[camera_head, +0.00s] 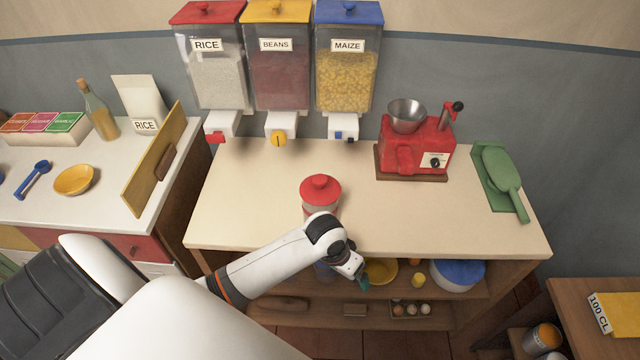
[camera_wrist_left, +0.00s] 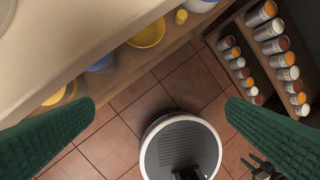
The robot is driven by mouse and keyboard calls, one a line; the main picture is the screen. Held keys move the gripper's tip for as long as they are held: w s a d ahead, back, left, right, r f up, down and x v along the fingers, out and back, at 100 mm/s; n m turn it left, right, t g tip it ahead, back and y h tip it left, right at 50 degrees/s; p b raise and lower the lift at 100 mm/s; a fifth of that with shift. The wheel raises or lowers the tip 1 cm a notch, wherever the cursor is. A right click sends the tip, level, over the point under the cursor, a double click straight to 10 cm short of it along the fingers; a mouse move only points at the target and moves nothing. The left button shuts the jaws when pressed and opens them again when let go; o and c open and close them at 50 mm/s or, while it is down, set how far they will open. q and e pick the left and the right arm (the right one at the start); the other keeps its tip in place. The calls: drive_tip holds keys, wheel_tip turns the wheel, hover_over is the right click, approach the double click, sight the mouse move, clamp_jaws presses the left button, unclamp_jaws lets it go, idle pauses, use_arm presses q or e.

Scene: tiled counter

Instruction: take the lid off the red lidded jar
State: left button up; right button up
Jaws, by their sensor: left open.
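The red lidded jar (camera_head: 319,192) stands upright on the wooden-edged counter. Its round red lid with a knob is on top, over a paler body. My left forearm hides part of the jar's lower right side. My left gripper (camera_head: 359,276) is beyond the counter's front edge, lower right of the jar and apart from it, pointing down. In the left wrist view, its two green fingers (camera_wrist_left: 152,122) are wide apart with nothing between them. The jar does not show in that view.
Behind the jar hang rice, beans and maize dispensers (camera_head: 277,75). A red grinder (camera_head: 415,150) and a green scoop (camera_head: 503,175) stand to the right. A yellow bowl (camera_head: 381,271) and a blue-lidded pot (camera_head: 457,274) are on the shelf below. The counter around the jar is mostly clear.

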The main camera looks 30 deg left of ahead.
use_arm(q)
drive_tip(key=w+a+r+n+g+y+p, duration=0.1)
drive_tip(key=w+a+r, duration=0.15)
drive_tip(key=r, duration=0.45)
drive_tip(key=w+a+r+p, duration=0.15)
drive_tip(key=w+r, duration=0.25)
drive_tip(key=r, duration=0.4)
wheel_tip(320, 180, up, 9)
drive_tip(key=n+g, duration=0.1)
drive_tip(key=n, duration=0.3)
hover_over(319, 179)
drive_tip(key=shift+y, duration=0.4)
drive_tip(key=f, duration=0.5)
drive_tip(key=shift+w+d+f+p, duration=0.2)
drive_tip(key=shift+d+f+p, duration=0.1)
drive_tip(key=shift+p, duration=0.1)
drive_tip(key=shift+a+f+p, duration=0.1)
drive_tip(key=shift+f+p, duration=0.25)
drive_tip(key=shift+f, duration=0.3)
drive_tip(key=f+p, duration=0.1)
drive_tip(key=f, duration=0.3)
drive_tip(key=shift+a+f, duration=0.15)
drive_tip(key=shift+a, duration=0.05)
use_arm(e)
drive_tip(key=r, duration=0.3)
drive_tip(key=w+r, duration=0.1)
drive_tip(key=r, duration=0.1)
drive_tip(key=shift+r, duration=0.25)
use_arm(q)
drive_tip(key=shift+c, duration=0.5)
